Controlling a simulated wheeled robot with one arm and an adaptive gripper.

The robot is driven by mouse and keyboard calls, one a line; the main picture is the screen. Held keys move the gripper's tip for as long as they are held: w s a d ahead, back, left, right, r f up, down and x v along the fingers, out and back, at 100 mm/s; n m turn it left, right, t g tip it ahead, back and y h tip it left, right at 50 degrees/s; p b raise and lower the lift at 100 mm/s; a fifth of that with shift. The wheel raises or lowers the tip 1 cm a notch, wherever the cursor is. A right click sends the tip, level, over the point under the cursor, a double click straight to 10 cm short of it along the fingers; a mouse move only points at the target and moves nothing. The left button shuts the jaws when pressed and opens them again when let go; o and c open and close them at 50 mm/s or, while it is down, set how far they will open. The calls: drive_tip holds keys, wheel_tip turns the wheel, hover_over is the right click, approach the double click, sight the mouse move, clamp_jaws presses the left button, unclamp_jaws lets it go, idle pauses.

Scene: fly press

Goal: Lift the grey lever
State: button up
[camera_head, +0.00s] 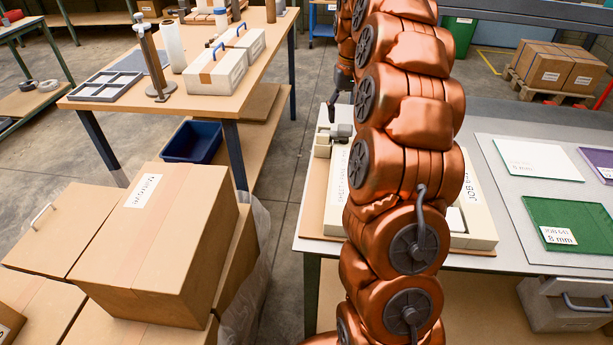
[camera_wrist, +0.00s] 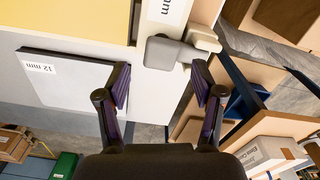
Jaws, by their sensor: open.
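The grey lever (camera_wrist: 165,52) is a short rounded grey piece beside a cream block (camera_wrist: 203,38) in the wrist view. In the head view a grey part that looks like the lever (camera_head: 341,131) shows at the far end of the cream box, partly hidden behind my copper arm. My gripper (camera_wrist: 160,84) is open and empty, with its two dark fingers spread. In the wrist view the lever lies beyond the fingertips, roughly between them. No contact shows. In the head view my gripper (camera_head: 335,104) is mostly hidden, just above the grey part.
The cream box (camera_head: 481,228) stands on a grey-topped bench (camera_head: 500,262), mostly behind my arm. Coloured sheets, including a green one (camera_head: 570,221), lie at right. A wooden table (camera_head: 262,60) with white cases stands at left. Cardboard boxes (camera_head: 165,235) fill the lower left.

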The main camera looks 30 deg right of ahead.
sight(345, 127)
drive_tip(key=shift+r, duration=2.2)
drive_tip(key=shift+a+r, duration=0.2)
drive_tip(key=s+a+r+n+p, duration=0.1)
drive_tip(key=s+a, duration=0.3)
drive_tip(key=a, duration=0.3)
drive_tip(key=s+a+r+n+p, duration=0.1)
drive_tip(key=s+a+r+p, duration=0.1)
drive_tip(key=s+a, duration=0.3)
drive_tip(key=s+a+f+n+g+p, duration=0.1)
drive_tip(key=s+a+n+p, duration=0.1)
drive_tip(key=s+a, duration=0.8)
drive_tip(key=shift+s+a+f, duration=0.3)
drive_tip(key=shift+s+f, duration=0.05)
drive_tip(key=shift+s, duration=0.6)
